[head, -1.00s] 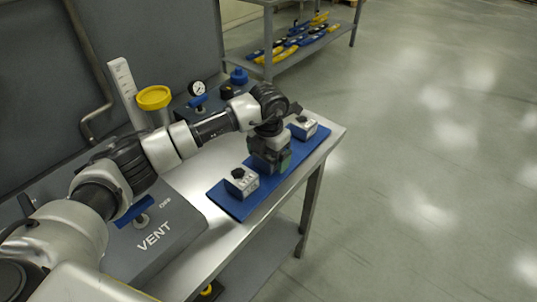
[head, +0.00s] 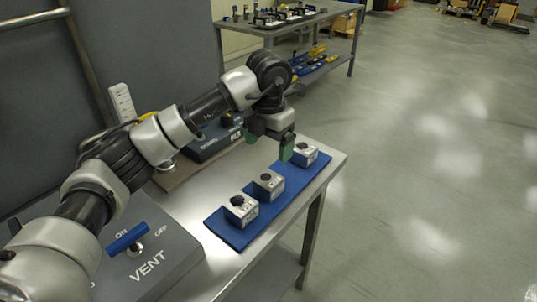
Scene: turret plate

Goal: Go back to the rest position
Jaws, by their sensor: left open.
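My left gripper (head: 277,148) hangs above the bench, over the far part of a blue plate. Its jaws are open, with green pads, and nothing shows between them. The blue plate (head: 228,229) lies on the metal bench and carries three light grey blocks with black knobs: a near one (head: 241,210), a middle one (head: 268,186) and a far one (head: 304,155). The gripper is apart from the blocks in the picture. My right gripper is not in view.
A grey VENT box (head: 160,275) with a blue lever handle (head: 126,239) sits at the near left of the bench. A dark box (head: 215,140) stands behind my arm. A shelf (head: 340,30) with tools stands at the back. The floor at right is clear.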

